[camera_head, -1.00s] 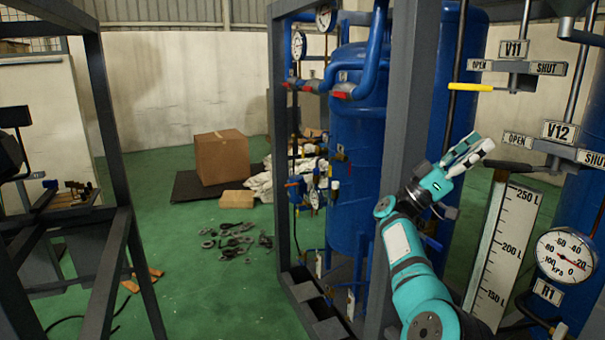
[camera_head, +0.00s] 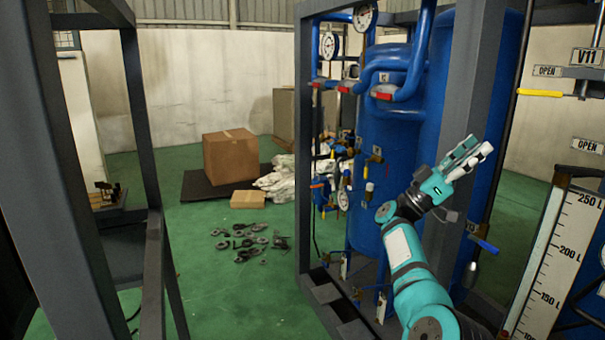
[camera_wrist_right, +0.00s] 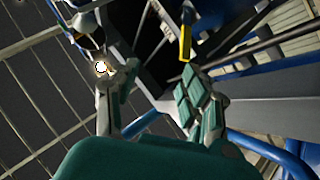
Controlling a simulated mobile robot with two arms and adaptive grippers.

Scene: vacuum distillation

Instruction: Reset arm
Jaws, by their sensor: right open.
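My right arm (camera_head: 420,290) is teal and comes up from the bottom right in the head view. My right gripper (camera_head: 472,158) is raised in front of a grey post (camera_head: 460,90) and the blue tanks. It is open and empty. In the right wrist view its two fingers (camera_wrist_right: 158,108) stand apart with nothing held between them. A yellow-ended lever (camera_wrist_right: 186,42) shows beyond the fingertips there; I cannot tell how far off it is. My left gripper is not in view.
A blue tank (camera_head: 385,150) in a grey frame stands behind my right arm. A level scale (camera_head: 556,262) and V11 label (camera_head: 587,57) are at right. A dark frame (camera_head: 62,180) stands close at left.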

